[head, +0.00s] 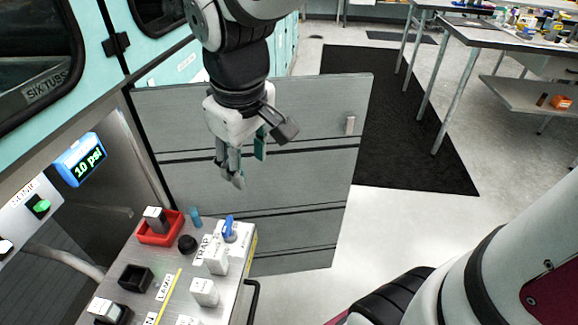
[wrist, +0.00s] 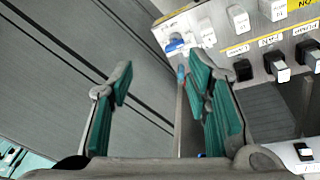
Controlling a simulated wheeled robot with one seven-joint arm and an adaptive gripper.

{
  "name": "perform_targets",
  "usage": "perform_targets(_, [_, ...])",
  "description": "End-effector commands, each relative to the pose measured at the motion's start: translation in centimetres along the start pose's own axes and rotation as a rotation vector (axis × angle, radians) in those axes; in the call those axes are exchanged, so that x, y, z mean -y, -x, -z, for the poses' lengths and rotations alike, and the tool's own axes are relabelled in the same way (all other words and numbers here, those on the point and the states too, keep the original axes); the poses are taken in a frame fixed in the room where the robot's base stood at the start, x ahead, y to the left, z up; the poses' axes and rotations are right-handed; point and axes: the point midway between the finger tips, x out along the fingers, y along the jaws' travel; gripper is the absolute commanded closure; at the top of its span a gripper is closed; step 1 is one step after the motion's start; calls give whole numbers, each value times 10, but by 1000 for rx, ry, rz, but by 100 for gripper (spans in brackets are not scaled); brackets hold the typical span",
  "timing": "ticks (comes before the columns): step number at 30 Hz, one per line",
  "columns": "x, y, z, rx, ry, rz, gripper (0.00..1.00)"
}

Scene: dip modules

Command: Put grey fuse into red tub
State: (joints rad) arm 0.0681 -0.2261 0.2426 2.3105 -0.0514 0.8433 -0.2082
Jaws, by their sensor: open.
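The red tub (head: 171,238) sits at the back left of the metal panel top in the head view. A grey block (head: 155,217), which looks like the grey fuse, stands upright inside it and rises above the rim. My gripper (head: 240,165) is open and empty in the air, above and to the right of the red tub, in front of the grey door. In the wrist view my gripper (wrist: 162,72) has its two green-padded fingers apart with nothing between them. I cannot make out the red tub in the wrist view.
A black tub (head: 135,279), a black knob (head: 187,244), a blue cylinder (head: 196,217), a blue-levered switch (head: 229,229) and white modules (head: 204,292) crowd the panel top. An open grey door (head: 300,150) stands behind my gripper.

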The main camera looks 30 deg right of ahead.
Motion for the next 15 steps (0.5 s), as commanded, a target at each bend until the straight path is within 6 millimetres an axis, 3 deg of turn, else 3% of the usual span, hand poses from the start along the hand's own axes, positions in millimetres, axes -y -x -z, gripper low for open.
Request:
perform_targets(3, [-2, 25, -49, 7, -119, -12, 55])
perform_targets(9, [8, 47, -122, 17, -302, 19, 55])
perform_targets(15, [19, 52, -164, 23, -402, 59, 55])
